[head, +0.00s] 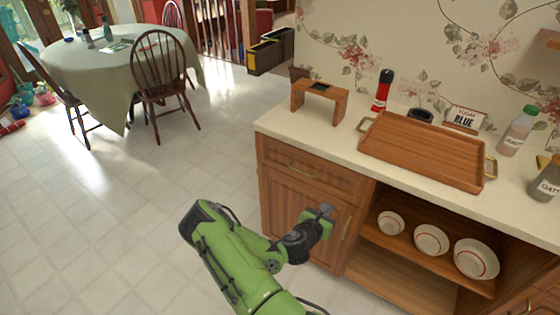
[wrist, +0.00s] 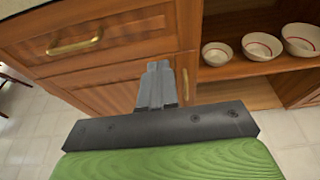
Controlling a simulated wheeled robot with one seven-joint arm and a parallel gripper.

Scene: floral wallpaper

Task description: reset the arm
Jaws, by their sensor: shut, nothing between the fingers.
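My green arm (head: 235,262) reaches up from the bottom of the head view. My gripper (head: 326,212) is in front of the cabinet door (head: 305,212), below the counter. In the wrist view, my gripper (wrist: 158,68) has its grey fingers together with nothing between them. It points at the wooden cabinet front, near the edge between the closed door (wrist: 115,88) and the open shelf. Whether the fingertips touch the wood cannot be told.
The counter (head: 275,121) carries a wooden tray (head: 425,150), a small wooden stand (head: 322,92), a red bottle (head: 381,95) and jars. Several bowls (head: 430,239) sit on the open shelf (head: 385,240). A round table (head: 75,60) with chairs stands far left. The floor (head: 110,210) to the left is clear.

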